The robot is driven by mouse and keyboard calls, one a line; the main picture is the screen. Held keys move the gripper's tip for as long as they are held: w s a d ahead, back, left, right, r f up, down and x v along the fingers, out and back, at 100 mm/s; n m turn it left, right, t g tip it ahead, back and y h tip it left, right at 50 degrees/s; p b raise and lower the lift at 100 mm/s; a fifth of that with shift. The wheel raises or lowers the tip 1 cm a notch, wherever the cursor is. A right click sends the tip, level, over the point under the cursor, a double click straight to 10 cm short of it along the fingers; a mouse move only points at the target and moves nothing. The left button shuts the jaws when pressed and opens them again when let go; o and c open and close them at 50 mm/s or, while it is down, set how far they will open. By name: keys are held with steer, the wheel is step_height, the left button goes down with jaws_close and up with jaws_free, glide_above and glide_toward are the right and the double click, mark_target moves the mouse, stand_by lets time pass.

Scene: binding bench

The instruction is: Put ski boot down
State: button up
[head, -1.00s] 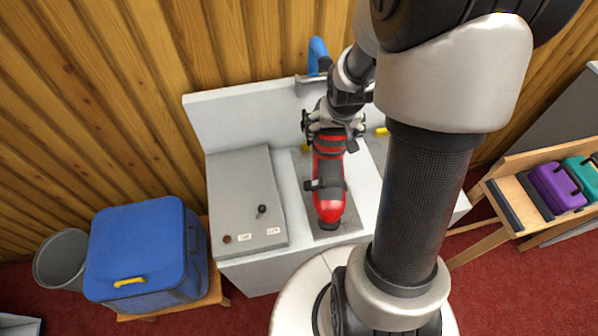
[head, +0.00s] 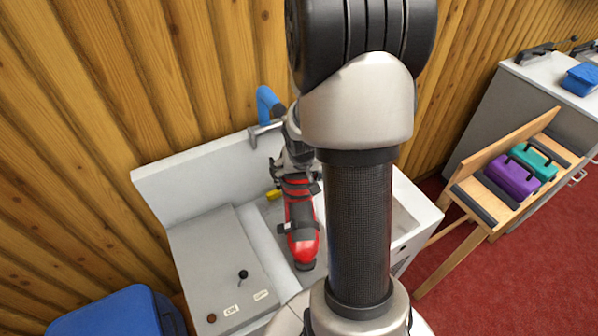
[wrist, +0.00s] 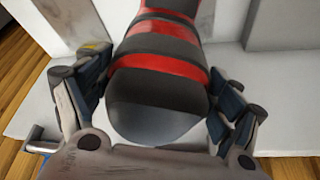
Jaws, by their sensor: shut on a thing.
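The red and black ski boot (head: 300,232) is over the white bench, its toe toward me in the head view. My gripper (head: 290,174) is shut on the upper part of the boot at the bench's far side. In the wrist view the boot (wrist: 165,68) fills the middle, and the fingers of my gripper (wrist: 158,100) press on both sides of its cuff. I cannot tell from these views whether the sole touches the surface below.
The binding bench (head: 205,195) has a grey panel (head: 220,265) with a black knob left of the boot. A blue clamp handle (head: 268,106) rises behind. A blue box (head: 120,315) is at lower left. A wooden rack (head: 490,208) holds purple and teal cases at right.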

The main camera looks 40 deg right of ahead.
steer(key=shift+w+f+b, duration=0.1)
steer(key=shift+f+b, duration=1.05)
steer(key=shift+f, duration=0.5)
steer(key=o, duration=2)
steer(key=shift+c, duration=0.2)
steer(key=s+a+r+n+p, duration=0.25)
steer(key=a+r, duration=0.45)
steer(key=r, duration=0.4)
steer(key=s+a+r+n+p, duration=0.1)
steer(key=s+a+r+p, duration=0.25)
steer(key=a+r, duration=0.5)
steer(key=s+a+r+n+y, duration=0.2)
steer(key=s+a+r+n, duration=0.1)
steer(key=s+a+r, duration=0.5)
steer(key=s+a, duration=0.1)
steer(key=s, duration=0.1)
steer(key=shift+s+a+r+n+t+y, duration=0.15)
steer(key=shift+s+a+n+t+y, duration=0.15)
steer(key=shift+a+n+t+y, duration=0.1)
